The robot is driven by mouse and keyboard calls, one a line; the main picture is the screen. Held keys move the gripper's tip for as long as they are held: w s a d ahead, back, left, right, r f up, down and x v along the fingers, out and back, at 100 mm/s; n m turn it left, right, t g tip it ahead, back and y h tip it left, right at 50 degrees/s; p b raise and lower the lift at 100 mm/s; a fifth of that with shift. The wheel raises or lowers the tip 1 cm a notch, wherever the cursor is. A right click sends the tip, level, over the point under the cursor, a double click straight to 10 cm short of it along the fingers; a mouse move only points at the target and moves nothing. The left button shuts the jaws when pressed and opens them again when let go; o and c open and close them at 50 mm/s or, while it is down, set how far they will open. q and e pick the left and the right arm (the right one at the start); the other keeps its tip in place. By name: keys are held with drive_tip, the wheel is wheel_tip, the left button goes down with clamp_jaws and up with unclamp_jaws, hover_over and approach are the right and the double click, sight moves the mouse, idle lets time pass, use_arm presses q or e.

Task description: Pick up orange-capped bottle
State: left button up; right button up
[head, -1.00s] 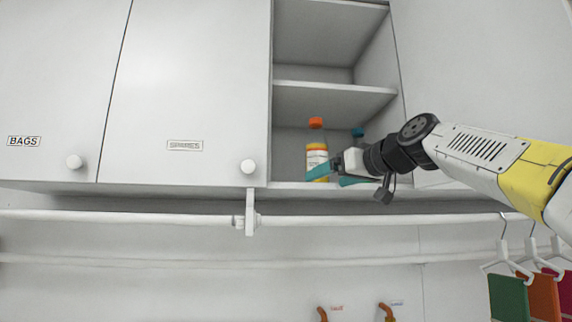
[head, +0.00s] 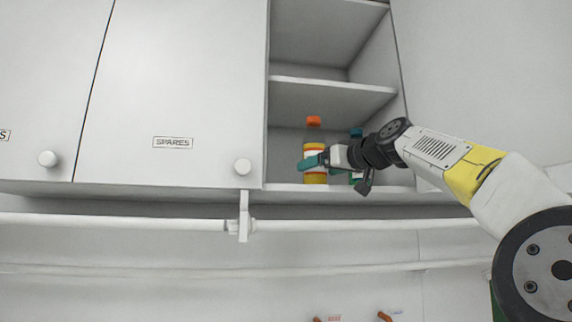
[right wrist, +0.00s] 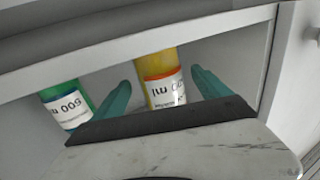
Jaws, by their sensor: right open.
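The orange-capped bottle (head: 315,176) stands upright on the bottom shelf of the open cupboard, with yellow contents and a white label. Its orange cap (head: 313,121) shows at the top. My right gripper (head: 317,160) is at the bottle, its teal fingers partly covering the label in the head view. In the right wrist view the bottle (right wrist: 162,82) stands between the two spread fingers of the gripper (right wrist: 163,88), with a gap visible on both sides. My left gripper is in neither view.
A green bottle with a teal cap (head: 356,133) stands just right of it; it also shows in the right wrist view (right wrist: 68,106). The shelf above (head: 325,88) and the cupboard's right wall bound the space. A closed door marked SPARES (head: 173,143) is at left; a rail (head: 120,221) runs below.

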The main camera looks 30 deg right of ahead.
drive_tip(key=shift+w+a, duration=0.1)
drive_tip(key=shift+w, duration=1.45)
drive_tip(key=shift+c, duration=0.5)
drive_tip(key=shift+r, duration=0.1)
clamp_jaws()
